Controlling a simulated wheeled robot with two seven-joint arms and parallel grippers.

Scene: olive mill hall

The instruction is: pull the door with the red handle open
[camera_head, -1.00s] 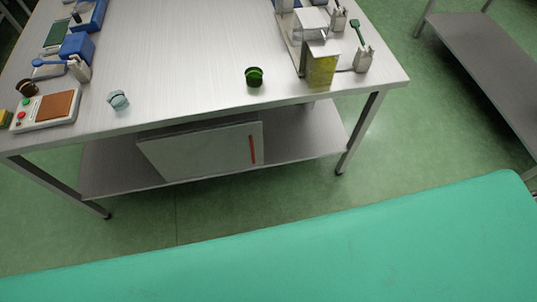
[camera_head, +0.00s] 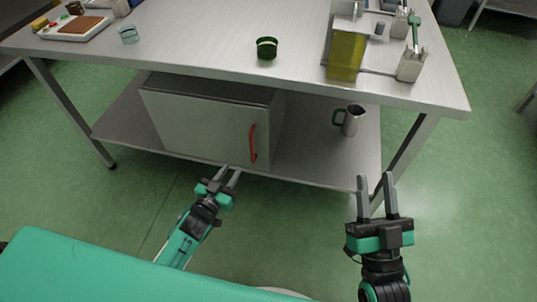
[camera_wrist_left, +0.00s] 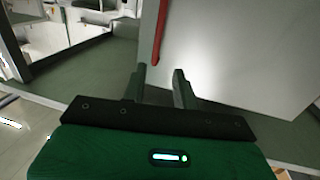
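A grey cabinet stands on the lower shelf of the steel table, and its door (camera_head: 195,125) looks shut. The red handle (camera_head: 253,143) is an upright bar near the door's right edge. My left gripper (camera_head: 229,170) is open and empty, low in front of the door, left of and below the handle in the head view. In the left wrist view the handle (camera_wrist_left: 160,32) shows beyond the fingertips, apart from them, with the pale door (camera_wrist_left: 230,50) to its right. My right gripper (camera_head: 376,178) is open and empty, near the table's right front leg.
A metal jug (camera_head: 351,120) stands on the lower shelf (camera_head: 310,150) right of the cabinet. The tabletop (camera_head: 200,35) above holds a dark green jar (camera_head: 266,48), a glass (camera_head: 129,35) and a yellow-filled container (camera_head: 346,55). The green floor in front is free.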

